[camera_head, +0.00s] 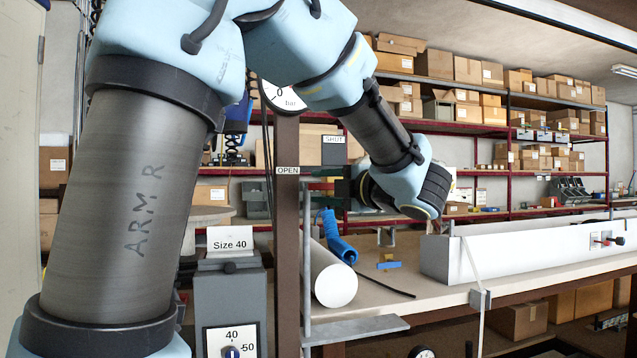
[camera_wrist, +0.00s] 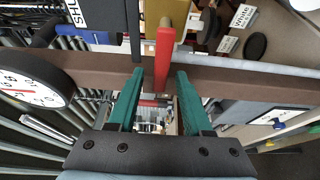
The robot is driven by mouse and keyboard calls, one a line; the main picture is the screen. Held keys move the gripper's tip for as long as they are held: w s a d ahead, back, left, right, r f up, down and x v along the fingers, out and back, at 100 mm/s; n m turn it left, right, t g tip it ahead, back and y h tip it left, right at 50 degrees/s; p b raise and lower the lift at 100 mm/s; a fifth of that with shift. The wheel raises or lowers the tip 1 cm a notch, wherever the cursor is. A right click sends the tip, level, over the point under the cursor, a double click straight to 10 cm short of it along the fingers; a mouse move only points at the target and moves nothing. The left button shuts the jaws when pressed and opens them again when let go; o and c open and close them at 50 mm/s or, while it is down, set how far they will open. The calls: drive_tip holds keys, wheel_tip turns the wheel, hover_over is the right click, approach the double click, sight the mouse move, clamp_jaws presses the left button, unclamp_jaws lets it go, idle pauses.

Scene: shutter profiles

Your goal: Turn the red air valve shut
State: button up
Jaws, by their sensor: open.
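The red valve lever (camera_wrist: 163,58) shows in the wrist view, long and flat, attached near a brass-coloured body (camera_wrist: 152,18) in front of a brown post (camera_wrist: 230,75). My gripper (camera_wrist: 160,71) is open, with its green fingers on either side of the lever; gaps show on both sides and I see no contact. In the head view my gripper (camera_head: 322,186) is beside the brown post (camera_head: 287,225), between an OPEN label (camera_head: 287,170) and a SHUT label (camera_head: 334,139) higher to the right.
A pressure gauge (camera_wrist: 25,90) sits beside the post, close to my gripper. A white roll (camera_head: 335,285), a blue coiled hose (camera_head: 340,245) and a long white profile (camera_head: 500,250) lie on the workbench (camera_head: 400,290). A Size 40 box (camera_head: 231,290) stands left of the post.

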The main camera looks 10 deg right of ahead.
drive_tip(key=shift+w+a, duration=0.35)
drive_tip(key=shift+w, duration=0.2)
clamp_jaws()
idle(1.1)
